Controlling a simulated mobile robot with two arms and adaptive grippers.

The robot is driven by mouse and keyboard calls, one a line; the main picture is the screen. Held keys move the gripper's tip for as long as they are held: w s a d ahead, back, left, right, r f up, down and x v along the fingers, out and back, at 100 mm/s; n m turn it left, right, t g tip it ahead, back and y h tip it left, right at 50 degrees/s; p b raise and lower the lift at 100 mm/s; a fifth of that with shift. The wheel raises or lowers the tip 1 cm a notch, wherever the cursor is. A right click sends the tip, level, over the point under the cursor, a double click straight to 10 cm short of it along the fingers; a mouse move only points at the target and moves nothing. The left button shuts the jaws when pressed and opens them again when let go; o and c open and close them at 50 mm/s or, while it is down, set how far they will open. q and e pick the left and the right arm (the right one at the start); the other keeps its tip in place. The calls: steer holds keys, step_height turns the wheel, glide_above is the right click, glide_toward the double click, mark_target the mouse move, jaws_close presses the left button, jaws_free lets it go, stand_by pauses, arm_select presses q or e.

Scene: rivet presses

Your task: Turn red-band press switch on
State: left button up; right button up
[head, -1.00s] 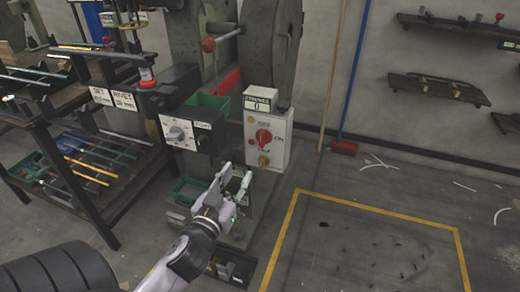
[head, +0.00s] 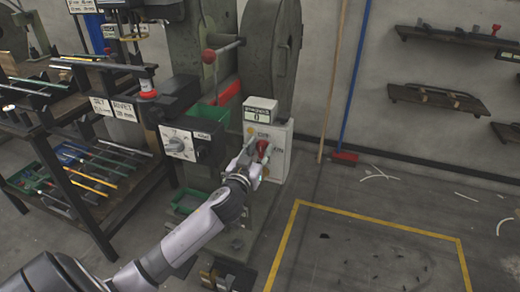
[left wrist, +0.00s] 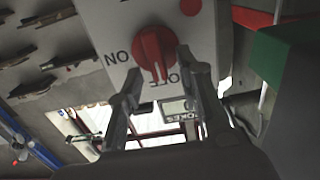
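The switch box (head: 279,165) is a pale panel on the front of a grey-green press (head: 262,50) with a red band (head: 227,85). Its red rotary knob (head: 264,147) also shows in the left wrist view (left wrist: 153,48), where the panel appears upside down. The knob's grip points towards the OFF mark; ON is printed to its side. My left gripper (head: 253,158) is at the panel. In the left wrist view its two fingers (left wrist: 158,82) are apart, one on either side of the knob's grip. I cannot tell whether they touch it. My right gripper is not in view.
A counter (head: 260,116) reading 0 sits above the switch box. A rack (head: 62,170) with rods stands further left. The yellow-outlined floor (head: 365,255) is clear apart from small bits.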

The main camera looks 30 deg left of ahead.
arm_select(q)
steer(key=shift+w+a, duration=0.1)
steer(key=shift+w, duration=0.25)
steer(key=shift+c, duration=0.3)
jaws_close()
